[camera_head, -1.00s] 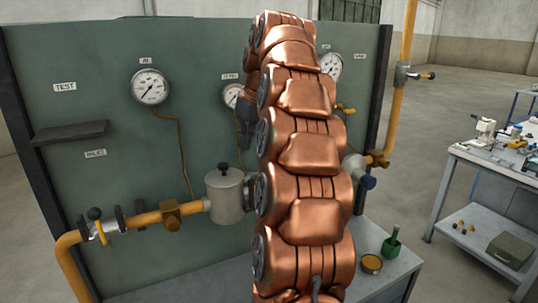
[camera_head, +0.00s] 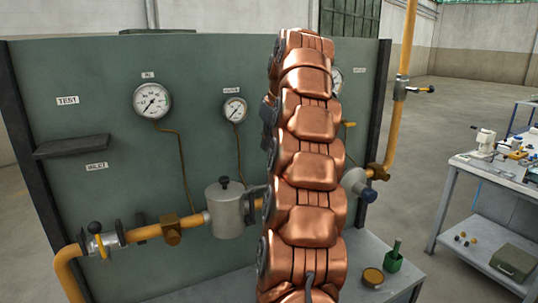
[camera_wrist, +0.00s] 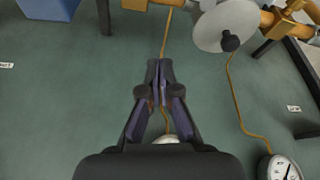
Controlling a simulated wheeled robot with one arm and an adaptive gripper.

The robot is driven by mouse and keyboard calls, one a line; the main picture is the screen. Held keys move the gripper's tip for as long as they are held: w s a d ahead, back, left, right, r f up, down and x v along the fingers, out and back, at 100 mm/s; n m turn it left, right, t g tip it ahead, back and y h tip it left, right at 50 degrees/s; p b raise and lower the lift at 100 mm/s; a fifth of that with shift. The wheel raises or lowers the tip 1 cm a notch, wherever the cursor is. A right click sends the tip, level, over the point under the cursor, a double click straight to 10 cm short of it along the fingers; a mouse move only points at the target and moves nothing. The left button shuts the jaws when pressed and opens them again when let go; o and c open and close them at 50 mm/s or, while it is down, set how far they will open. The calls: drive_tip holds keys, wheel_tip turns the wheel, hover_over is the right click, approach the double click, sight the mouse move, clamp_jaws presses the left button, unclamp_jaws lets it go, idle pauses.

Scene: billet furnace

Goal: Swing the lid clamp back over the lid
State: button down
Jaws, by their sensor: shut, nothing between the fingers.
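A grey cylindrical pot (camera_head: 226,215) sits in the yellow pipe line, left of my arm in the head view. Its flat round lid (camera_head: 224,190) has a black knob on top. The lid also shows in the wrist view at the upper right (camera_wrist: 222,22). My gripper (camera_wrist: 160,72) is shut and empty, in front of the green panel and apart from the lid. In the head view my arm mostly hides it.
Gauges (camera_head: 152,101) and thin brown tubes are on the green panel (camera_head: 90,130). A yellow-handled valve (camera_head: 98,243) is at lower left. A side table (camera_head: 490,180) is farther right.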

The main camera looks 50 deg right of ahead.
wheel_tip(320, 180, down, 9)
drive_tip(key=b, duration=0.2)
drive_tip(key=shift+s, duration=0.45)
idle(0.7)
drive_tip(key=shift+a+f, duration=0.1)
drive_tip(key=shift+a, duration=0.05)
idle(0.4)
